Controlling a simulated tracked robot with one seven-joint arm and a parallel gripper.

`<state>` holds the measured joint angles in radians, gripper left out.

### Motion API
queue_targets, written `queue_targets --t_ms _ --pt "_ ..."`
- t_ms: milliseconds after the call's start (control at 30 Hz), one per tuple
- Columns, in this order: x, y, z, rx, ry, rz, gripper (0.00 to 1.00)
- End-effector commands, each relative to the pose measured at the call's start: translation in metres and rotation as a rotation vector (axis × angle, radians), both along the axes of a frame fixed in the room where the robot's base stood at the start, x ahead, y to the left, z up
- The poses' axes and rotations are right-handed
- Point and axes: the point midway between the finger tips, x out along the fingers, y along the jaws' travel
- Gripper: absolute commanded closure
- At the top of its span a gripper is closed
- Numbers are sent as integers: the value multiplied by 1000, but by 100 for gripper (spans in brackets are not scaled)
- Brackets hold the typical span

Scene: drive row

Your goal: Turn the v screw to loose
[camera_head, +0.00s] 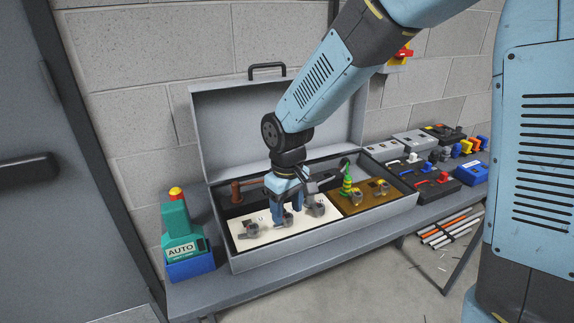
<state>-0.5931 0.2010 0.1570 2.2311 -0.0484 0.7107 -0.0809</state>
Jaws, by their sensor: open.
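An open grey case (320,250) holds a white panel (263,241) with several grey screw-like knobs. One knob (250,229) is at the left, one (287,220) is near the middle, and one (316,207) is at the right. The panel's lettering is too small to read, so I cannot tell which is the v screw or how it is turned. My gripper (288,214) is open and points down over the white panel. Its fingers are close to the middle knob and partly cover the view of it. I cannot tell whether they touch it.
A brown panel (345,206) with a green-and-yellow striped part (347,186) is right of the white panel. The case lid (225,120) stands open behind. A teal box marked AUTO (183,235) is at the left. Several devices crowd the bench's right side.

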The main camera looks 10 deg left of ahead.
Motion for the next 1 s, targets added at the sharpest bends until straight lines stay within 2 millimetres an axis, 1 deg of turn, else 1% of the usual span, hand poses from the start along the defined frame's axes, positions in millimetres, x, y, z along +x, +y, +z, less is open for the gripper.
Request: queue_targets --t_ms 33,100,400,600,800,1000 --pt "1 0 9 2 -3 -1 43" --pt "0 0 20 2 -3 0 43" --pt "0 0 69 2 -3 3 43" --pt "0 0 97 2 -1 3 43" --pt "0 -1 115 -1 1 4 43" --pt "0 -1 121 0 1 4 43"
